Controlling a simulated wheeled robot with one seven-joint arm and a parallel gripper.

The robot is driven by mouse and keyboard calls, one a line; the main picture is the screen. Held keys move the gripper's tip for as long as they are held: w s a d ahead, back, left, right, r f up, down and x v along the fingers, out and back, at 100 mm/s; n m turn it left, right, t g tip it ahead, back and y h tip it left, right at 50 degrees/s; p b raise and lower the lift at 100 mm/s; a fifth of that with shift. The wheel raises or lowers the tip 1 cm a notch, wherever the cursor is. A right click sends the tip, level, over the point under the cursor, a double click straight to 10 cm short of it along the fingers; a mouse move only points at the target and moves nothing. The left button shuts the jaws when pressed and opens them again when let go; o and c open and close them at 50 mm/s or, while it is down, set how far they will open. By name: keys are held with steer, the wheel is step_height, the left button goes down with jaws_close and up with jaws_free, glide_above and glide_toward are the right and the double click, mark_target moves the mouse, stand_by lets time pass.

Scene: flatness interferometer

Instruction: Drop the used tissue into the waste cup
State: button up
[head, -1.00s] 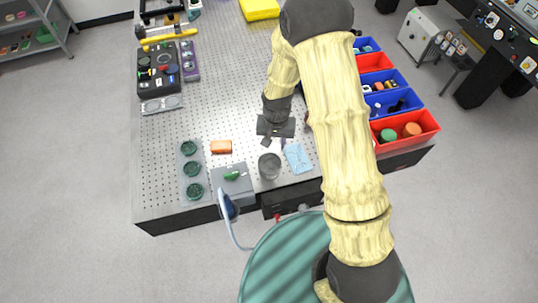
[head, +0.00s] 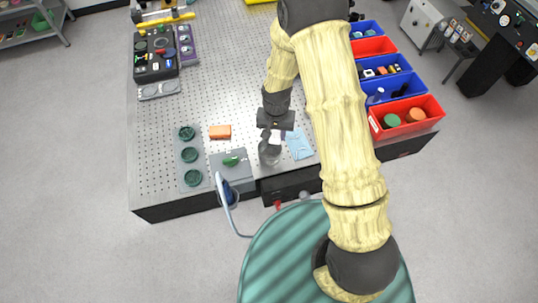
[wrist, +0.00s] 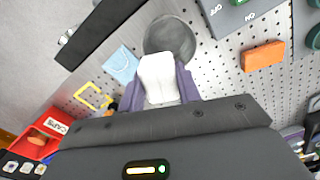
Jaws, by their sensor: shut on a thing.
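My gripper (head: 275,135) is shut on a white tissue (wrist: 160,76), which sticks out past the purple-grey fingers in the wrist view. The waste cup (head: 269,155) is a grey, round, open-topped cup near the front edge of the bench. In the head view the gripper and tissue overlap the cup's far side. In the wrist view the cup (wrist: 170,36) lies just beyond the tissue's tip, and the tissue covers part of its near rim. I cannot tell how high the tissue is above the cup.
A light blue cloth (head: 299,144) lies right of the cup. A grey box with a green item (head: 232,160) stands left of it, and an orange block (head: 220,132) lies behind that box. A red bin (head: 405,118) is at the right edge. Perforated bench (head: 225,85) is clear behind.

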steer(key=shift+f, duration=0.5)
steer(key=o, duration=1.1)
steer(key=shift+r, duration=0.15)
step_height(320, 180, up, 17)
steer(key=b, duration=0.5)
steer(key=shift+d, duration=0.1)
